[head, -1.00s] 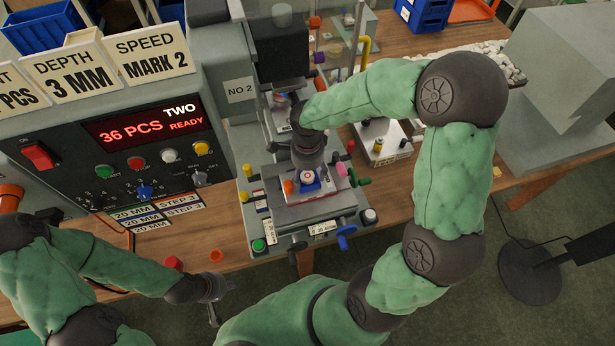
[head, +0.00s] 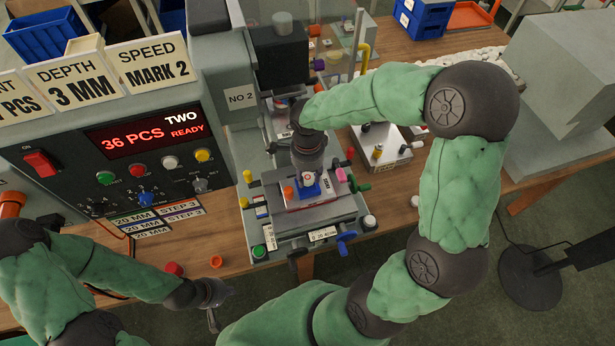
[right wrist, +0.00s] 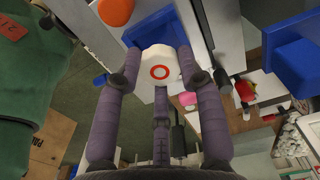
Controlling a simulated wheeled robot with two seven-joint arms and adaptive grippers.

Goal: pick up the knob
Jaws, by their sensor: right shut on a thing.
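The knob (right wrist: 160,72) is white with a red ring on its face. My right gripper (right wrist: 157,82) is shut on it, with purple-grey fingers around it in the right wrist view. In the head view the knob (head: 309,179) shows below my right gripper (head: 308,162), over the blue fixture (head: 327,183) on the pad printer's table. I cannot tell whether the knob still touches the fixture. My left gripper (head: 210,292) is far to the left, low near the bench's front edge, apart from the knob; its fingers are too unclear to read.
An orange knob (head: 289,193) stands close left of the fixture, and a pink one (head: 341,174) to its right. The control box (head: 150,135) with its display is at left. A red cap (head: 173,269) and an orange piece (head: 216,262) lie on the wooden bench.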

